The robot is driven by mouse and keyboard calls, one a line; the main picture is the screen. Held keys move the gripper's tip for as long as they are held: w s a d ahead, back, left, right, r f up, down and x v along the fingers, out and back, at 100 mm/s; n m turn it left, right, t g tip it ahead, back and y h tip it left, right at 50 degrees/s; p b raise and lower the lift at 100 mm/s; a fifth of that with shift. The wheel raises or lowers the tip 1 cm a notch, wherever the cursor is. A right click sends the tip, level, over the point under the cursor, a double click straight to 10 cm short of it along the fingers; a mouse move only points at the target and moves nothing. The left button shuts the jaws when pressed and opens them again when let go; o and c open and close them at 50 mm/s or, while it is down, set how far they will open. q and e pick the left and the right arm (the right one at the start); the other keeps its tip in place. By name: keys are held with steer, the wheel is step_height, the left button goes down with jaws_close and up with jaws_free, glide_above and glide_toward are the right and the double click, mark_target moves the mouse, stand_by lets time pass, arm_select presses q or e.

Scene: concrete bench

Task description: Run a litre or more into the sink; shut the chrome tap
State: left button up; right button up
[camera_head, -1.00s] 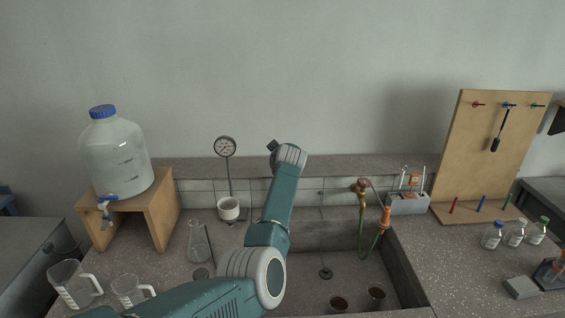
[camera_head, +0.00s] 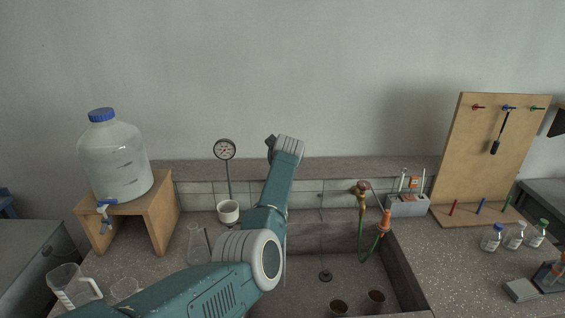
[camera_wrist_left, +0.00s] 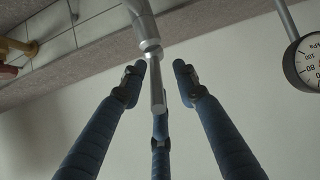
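In the left wrist view the chrome tap (camera_wrist_left: 146,30) comes in from the top, and its slim metal lever (camera_wrist_left: 157,92) points in between the fingers of my left gripper (camera_wrist_left: 160,84). The blue-grey fingers are spread around the lever, with a gap visible on both sides. In the head view my left arm reaches over the sink (camera_head: 405,270); its forearm and wrist hide the chrome tap and the gripper. The sink floor shows a dark drain (camera_head: 325,275). I cannot clearly make out a water stream. My right gripper is not in view.
A brass tap (camera_head: 361,195) with a green hose stands right of my arm. A pressure gauge (camera_head: 224,149) on a stand is close on the left. A carboy (camera_head: 115,165), a flask (camera_head: 198,247) and jugs (camera_head: 72,288) stand left.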

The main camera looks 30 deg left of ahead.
arm_select(q)
steer(key=shift+d, duration=0.15)
steer(key=shift+s+d+r, duration=0.25)
steer(key=shift+s+d, duration=0.05)
steer(key=v, duration=1.1)
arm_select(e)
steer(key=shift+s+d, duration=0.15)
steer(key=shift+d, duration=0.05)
arm_select(q)
steer(key=shift+s+a, duration=0.1)
steer(key=shift+a, duration=0.05)
